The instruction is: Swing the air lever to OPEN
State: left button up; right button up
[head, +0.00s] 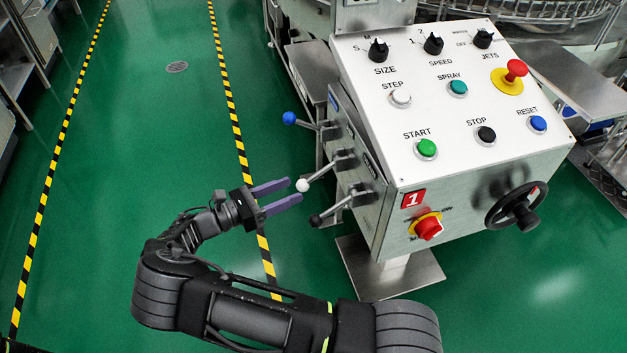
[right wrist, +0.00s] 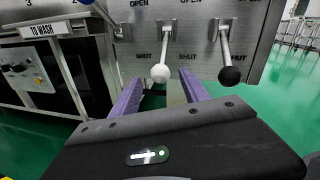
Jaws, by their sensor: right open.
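Three levers stick out from the left side of the control box (head: 470,100). They end in a blue knob (head: 289,118), a white knob (head: 303,185) and a black knob (head: 316,220). OPEN is printed above and SHUT below on that side; I cannot read which lever is air. In the right wrist view the white knob (right wrist: 160,72) and black knob (right wrist: 230,76) hang low by SHUT, and the blue knob (right wrist: 87,2) is higher. My right gripper (head: 294,190) is open, its purple fingers pointing at the white knob, which appears between the tips. My left gripper is out of view.
The box's top carries knobs and buttons; its front has a red rotary switch (head: 428,229) and a black handwheel (head: 513,204). The blue and black levers stand close on either side of the white one. Green floor left of the box is clear.

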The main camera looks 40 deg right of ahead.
aim_at(314, 178)
jog(key=s+d+b, duration=0.1)
jog(key=d, duration=0.6)
jog(key=shift+d, duration=0.35)
jog(key=shift+c, duration=0.3)
grip_shut()
dwell(0.8)
